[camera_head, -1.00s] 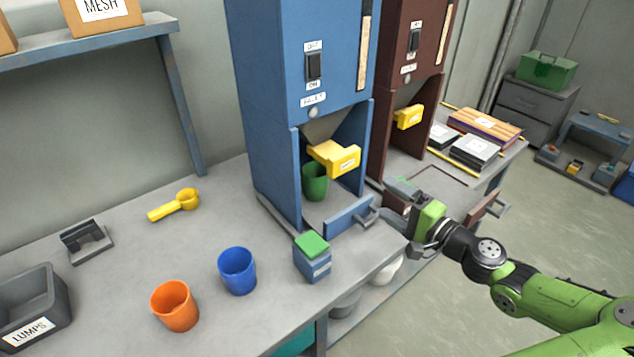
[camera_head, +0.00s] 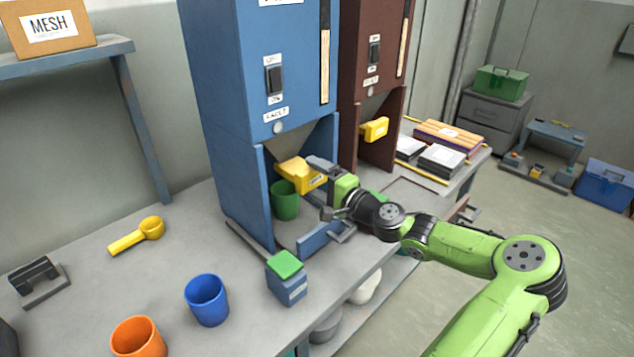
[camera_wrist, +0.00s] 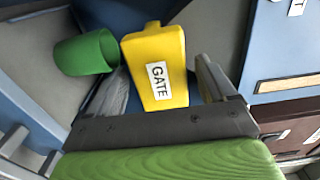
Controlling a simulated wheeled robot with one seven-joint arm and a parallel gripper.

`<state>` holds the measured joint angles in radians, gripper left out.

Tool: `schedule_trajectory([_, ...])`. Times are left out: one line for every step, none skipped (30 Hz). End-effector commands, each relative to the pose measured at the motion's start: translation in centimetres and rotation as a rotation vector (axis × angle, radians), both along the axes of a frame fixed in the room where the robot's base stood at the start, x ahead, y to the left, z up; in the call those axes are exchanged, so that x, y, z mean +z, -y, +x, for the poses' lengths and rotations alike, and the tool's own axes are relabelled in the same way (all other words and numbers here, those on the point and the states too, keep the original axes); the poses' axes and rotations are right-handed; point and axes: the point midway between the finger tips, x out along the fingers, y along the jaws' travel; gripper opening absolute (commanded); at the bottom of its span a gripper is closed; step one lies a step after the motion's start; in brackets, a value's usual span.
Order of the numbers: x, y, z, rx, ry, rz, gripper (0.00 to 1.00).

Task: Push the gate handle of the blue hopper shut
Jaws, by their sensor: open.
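The blue hopper (camera_head: 228,90) stands on the workbench. Its yellow gate handle (camera_head: 297,172) sticks out of the front opening, above a green cup (camera_head: 285,200) standing inside. In the wrist view the gate handle (camera_wrist: 158,68), labelled GATE, lies between the two fingers, and the green cup (camera_wrist: 86,53) is to its left. My gripper (camera_head: 322,182) is open, right at the handle's front end in the head view. I cannot tell whether the fingers touch the handle.
A brown hopper (camera_head: 352,60) with its own yellow handle (camera_head: 374,129) stands to the right. A blue box with a green lid (camera_head: 287,278), a blue cup (camera_head: 206,299), an orange cup (camera_head: 139,338) and a yellow scoop (camera_head: 138,235) are on the bench.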

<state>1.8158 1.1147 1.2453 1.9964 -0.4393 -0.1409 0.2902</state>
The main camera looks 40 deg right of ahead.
Motion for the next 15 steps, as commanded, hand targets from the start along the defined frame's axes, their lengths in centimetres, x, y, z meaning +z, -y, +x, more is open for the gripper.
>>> schedule_trajectory([0.02,0.01,0.00,0.000,0.000,0.000,0.84])
schedule_trajectory([0.03,0.02,-0.01,0.000,0.000,0.000,0.84])
schedule_trajectory([0.03,0.02,-0.02,0.000,0.000,0.000,0.84])
schedule_trajectory([0.03,0.02,-0.03,0.000,0.000,0.000,0.84])
schedule_trajectory([0.02,0.02,-0.03,0.000,0.000,0.000,0.81])
schedule_trajectory([0.02,0.02,-0.04,0.000,0.000,0.000,0.75])
schedule_trajectory([0.01,0.02,-0.04,0.000,0.000,0.000,0.70])
schedule_trajectory([0.01,0.02,-0.05,0.000,-0.001,0.000,0.66])
schedule_trajectory([0.01,0.02,-0.05,0.000,-0.001,0.000,0.60])
schedule_trajectory([0.01,0.02,-0.06,0.000,-0.001,0.000,0.55])
schedule_trajectory([0.01,0.02,-0.06,0.000,-0.001,0.000,0.50])
schedule_trajectory([0.01,0.02,-0.06,0.000,-0.001,0.000,0.44])
schedule_trajectory([0.00,0.02,-0.06,0.000,-0.001,0.000,0.40])
schedule_trajectory([0.00,0.02,-0.06,0.000,-0.001,0.000,0.35])
schedule_trajectory([0.00,0.02,-0.07,0.000,-0.001,0.000,0.29])
